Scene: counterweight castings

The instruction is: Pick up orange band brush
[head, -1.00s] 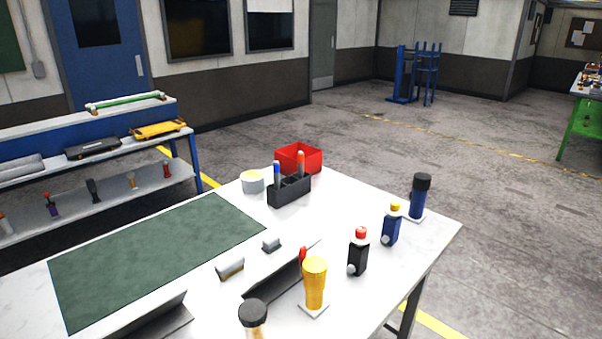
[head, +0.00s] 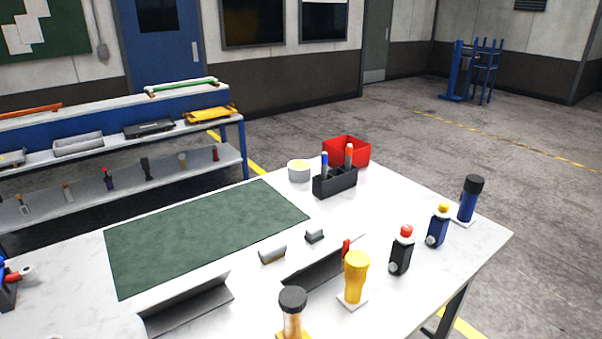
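I cannot single out an orange band brush for certain. Several small upright brush-like tools stand along the lower shelf (head: 130,192) of the bench at the left, too small to read their bands. Neither of my grippers is in view.
The white table (head: 420,285) bears a green mat (head: 205,235), a red bin (head: 347,150), a yellow cup-shaped item (head: 354,278), bottles (head: 401,252) and angled grey plates (head: 185,303). Open floor (head: 420,150) lies behind it. The blue bench (head: 240,150) stands at the left.

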